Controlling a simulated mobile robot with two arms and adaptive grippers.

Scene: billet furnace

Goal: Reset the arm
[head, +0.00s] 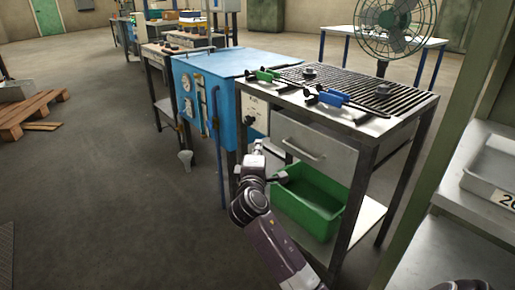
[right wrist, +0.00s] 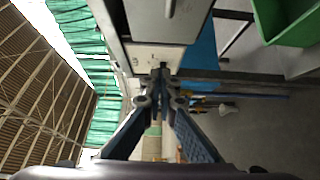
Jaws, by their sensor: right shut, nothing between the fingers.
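My right arm (head: 277,253) reaches up from the bottom of the head view. My right gripper (head: 258,148) is in front of the blue furnace and to the left of the drawer of the metal workbench. In the right wrist view its two fingers (right wrist: 160,73) meet at the tips, shut with nothing between them. My left arm and left gripper are not in view.
The grated workbench (head: 400,104) carries green-handled tongs (head: 265,75) and blue-handled tongs (head: 333,97). Its drawer (head: 312,146) is shut, above a green bin (head: 307,204). A shelf (head: 447,225) stands close on the right. Floor at left is clear before a wooden pallet (head: 30,112).

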